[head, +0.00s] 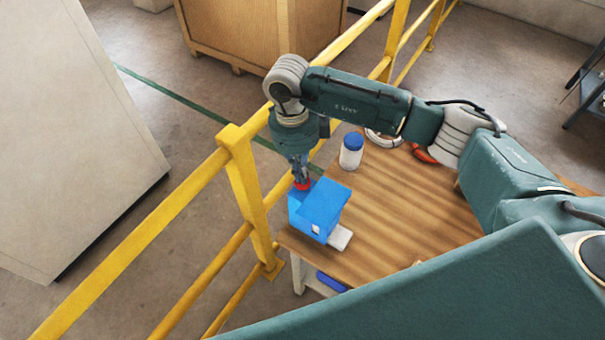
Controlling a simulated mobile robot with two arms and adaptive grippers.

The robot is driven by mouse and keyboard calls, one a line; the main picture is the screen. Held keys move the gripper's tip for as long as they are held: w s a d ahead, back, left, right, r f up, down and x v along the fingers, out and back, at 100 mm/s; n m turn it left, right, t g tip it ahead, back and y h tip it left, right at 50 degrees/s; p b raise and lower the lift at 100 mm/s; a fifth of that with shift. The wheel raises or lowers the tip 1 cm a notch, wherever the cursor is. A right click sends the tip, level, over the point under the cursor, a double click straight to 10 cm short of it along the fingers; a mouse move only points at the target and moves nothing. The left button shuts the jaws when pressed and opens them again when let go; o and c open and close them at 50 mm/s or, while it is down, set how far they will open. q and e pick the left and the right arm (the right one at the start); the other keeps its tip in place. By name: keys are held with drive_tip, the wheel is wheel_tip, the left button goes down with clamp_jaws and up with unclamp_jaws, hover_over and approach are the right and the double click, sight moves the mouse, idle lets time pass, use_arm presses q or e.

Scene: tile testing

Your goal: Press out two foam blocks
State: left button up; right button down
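A bright blue boxy object (323,203) stands at the near left corner of the wooden table. It has a raised top part and a small white patch on its front. A pale flat piece (341,237) sticks out at its lower right; I cannot tell if it is a foam block. My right gripper (302,183) points down at the upper left of the blue object. A small red part shows at its tips. The fingers are too small to tell open from shut, and contact is unclear. My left gripper is not in view.
A white jar with a blue lid (351,151) stands behind the blue object on the wooden table (395,215). Red and white items lie farther back, partly behind my arm. A yellow railing (245,180) runs close along the table's left side. The middle of the table is clear.

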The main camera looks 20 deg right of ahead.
drive_tip(key=shift+f+p, duration=0.25)
drive_tip(key=shift+p, duration=0.05)
drive_tip(key=shift+w+a+r+b, duration=0.1)
drive_tip(key=shift+w+a+b, duration=0.2)
drive_tip(key=shift+b, duration=0.1)
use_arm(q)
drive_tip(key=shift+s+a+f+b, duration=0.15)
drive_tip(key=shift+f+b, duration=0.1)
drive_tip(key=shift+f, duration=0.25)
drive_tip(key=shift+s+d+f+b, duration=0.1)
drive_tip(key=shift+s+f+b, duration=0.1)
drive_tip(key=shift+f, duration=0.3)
use_arm(e)
drive_tip(key=shift+w+a+r, duration=0.4)
drive_tip(key=shift+w+a, duration=0.35)
drive_tip(key=shift+w, duration=0.05)
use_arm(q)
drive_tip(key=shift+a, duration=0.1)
use_arm(e)
drive_tip(key=shift+r, duration=0.15)
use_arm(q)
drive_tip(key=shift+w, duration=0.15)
use_arm(e)
wheel_tip(320, 180, up, 12)
drive_tip(key=w, duration=0.1)
drive_tip(key=shift+a, duration=0.45)
drive_tip(key=shift+f, duration=0.2)
